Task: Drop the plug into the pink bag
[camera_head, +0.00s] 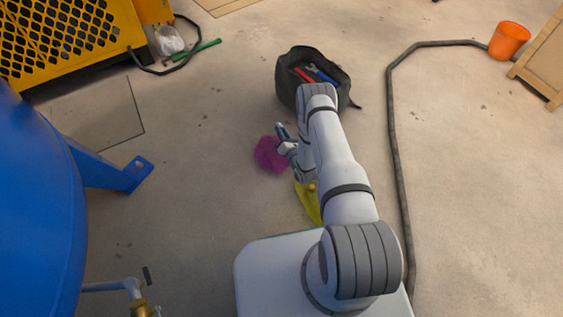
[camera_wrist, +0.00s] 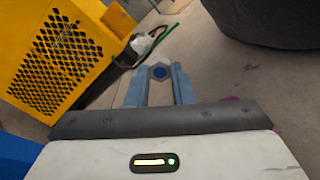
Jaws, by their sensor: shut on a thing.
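My gripper (camera_head: 282,131) is shut on a small plug (camera_wrist: 159,72), which shows between the blue-grey fingertips in the wrist view as a grey hexagonal end with a blue round centre. In the head view the plug is too small to make out. A crumpled magenta-pink thing (camera_head: 267,156) lies on the floor beside and below my gripper, partly hidden by it. It looks like the pink bag, but I cannot see an opening. Only slivers of pink show beside my gripper body in the wrist view.
An open black tool bag (camera_head: 286,89) with tools stands beyond my arm. A yellow thing (camera_head: 307,201) is partly hidden under my arm. The blue tank (camera_head: 40,215) and yellow grille (camera_head: 70,45) are at left. A hose (camera_head: 392,130) and orange bucket (camera_head: 508,41) are at right.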

